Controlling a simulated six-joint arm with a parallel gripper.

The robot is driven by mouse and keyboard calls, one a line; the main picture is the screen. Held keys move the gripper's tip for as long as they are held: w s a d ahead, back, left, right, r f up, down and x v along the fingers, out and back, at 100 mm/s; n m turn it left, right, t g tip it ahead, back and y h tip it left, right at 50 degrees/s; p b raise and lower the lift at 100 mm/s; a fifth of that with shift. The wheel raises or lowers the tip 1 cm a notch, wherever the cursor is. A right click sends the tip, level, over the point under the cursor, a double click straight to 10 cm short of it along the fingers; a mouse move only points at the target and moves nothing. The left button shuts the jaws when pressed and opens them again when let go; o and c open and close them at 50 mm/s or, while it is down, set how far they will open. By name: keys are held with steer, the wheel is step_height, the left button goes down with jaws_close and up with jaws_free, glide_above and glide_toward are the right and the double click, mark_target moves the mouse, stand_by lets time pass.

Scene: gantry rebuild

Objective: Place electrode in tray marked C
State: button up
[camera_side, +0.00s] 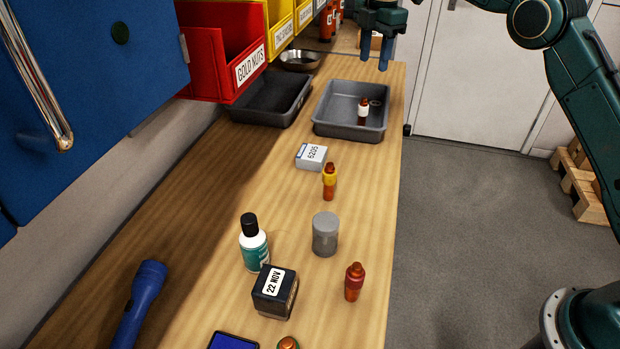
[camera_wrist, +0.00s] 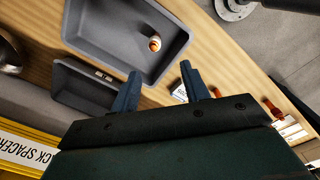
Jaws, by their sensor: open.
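I cannot pick out an electrode for certain, and no mark C is readable on either tray. My gripper (camera_side: 374,58) is open and empty, above the bench beyond the grey tray. In the wrist view my gripper (camera_wrist: 160,68) shows two spread fingers, with the grey tray (camera_wrist: 105,32) and the darker tray (camera_wrist: 80,88) ahead.
A red bin (camera_side: 225,50) overhangs the darker tray. A metal bowl (camera_side: 300,60) lies behind.

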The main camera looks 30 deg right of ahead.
steer(key=s+r+m+t, duration=0.1)
steer(key=s+r+m, duration=0.4)
steer(key=s, duration=0.5)
steer(key=s+r+m+t, duration=0.2)
steer(key=s+r+m, duration=0.3)
steer(key=s, duration=0.4)
steer(key=s+f+m+t, duration=0.1)
steer(key=s+f+m, duration=0.3)
steer(key=s, duration=0.8)
steer(key=s+f+m+t, duration=0.1)
steer(key=s+f+m, duration=0.3)
steer(key=s, duration=0.8)
steer(key=shift+a+f, duration=0.25)
steer(key=shift+f, duration=0.05)
